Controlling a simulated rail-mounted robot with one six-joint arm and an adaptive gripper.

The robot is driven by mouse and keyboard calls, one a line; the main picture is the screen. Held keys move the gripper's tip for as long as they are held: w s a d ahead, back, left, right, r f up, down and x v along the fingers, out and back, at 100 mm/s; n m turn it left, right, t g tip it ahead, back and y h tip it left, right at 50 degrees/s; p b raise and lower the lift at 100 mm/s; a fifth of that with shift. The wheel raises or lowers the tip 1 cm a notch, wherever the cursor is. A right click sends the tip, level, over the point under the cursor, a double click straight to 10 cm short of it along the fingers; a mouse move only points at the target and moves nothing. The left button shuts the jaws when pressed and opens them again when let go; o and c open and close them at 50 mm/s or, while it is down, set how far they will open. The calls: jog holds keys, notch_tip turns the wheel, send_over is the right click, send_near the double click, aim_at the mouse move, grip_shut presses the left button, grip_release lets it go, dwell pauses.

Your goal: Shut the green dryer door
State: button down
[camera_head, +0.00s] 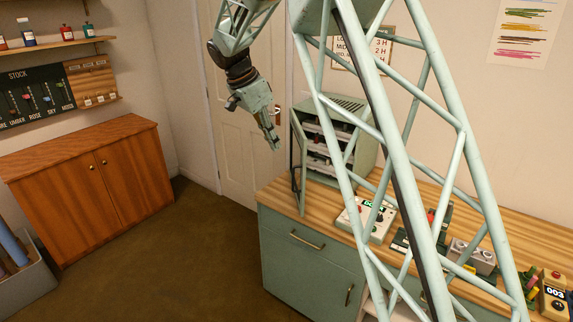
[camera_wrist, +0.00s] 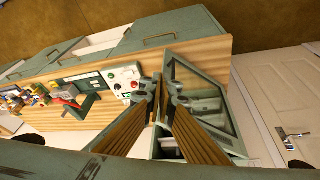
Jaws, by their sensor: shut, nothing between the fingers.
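The green dryer (camera_head: 357,104) stands at the back left end of the wooden counter, with pale shelves inside. Its framed door (camera_head: 303,172) stands open on the left side, swung out toward the front, with a dark handle on it. In the wrist view the door (camera_wrist: 203,73) is just right of my fingers. My gripper (camera_head: 275,146) is shut and empty, pointing down, left of the dryer and near the top of the open door. I cannot tell whether it touches the door. My lattice column hides part of the dryer's right side.
On the counter (camera_head: 270,190), right of the dryer, stand a white control panel (camera_head: 366,219) and several small devices. Drawers and cupboards are below. A white room door (camera_head: 235,120) is behind my gripper. A wooden cabinet (camera_head: 98,195) stands left; the floor between is clear.

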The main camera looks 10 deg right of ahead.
jog(key=w+a+f+m, duration=0.1)
jog(key=w+a+f, duration=0.1)
jog(key=w+f, duration=0.2)
jog(key=shift+w+a+f+p, duration=0.25)
jog(key=shift+a+f+p, duration=0.05)
jog(key=shift+a, duration=0.05)
jog(key=w+d+f, duration=0.2)
jog(key=d+f, duration=0.6)
jog(key=shift+w+f+p, duration=0.2)
jog(key=shift+f+p, duration=0.05)
jog(key=shift+p, duration=0.2)
dwell(0.6)
jog(key=shift+a, duration=0.1)
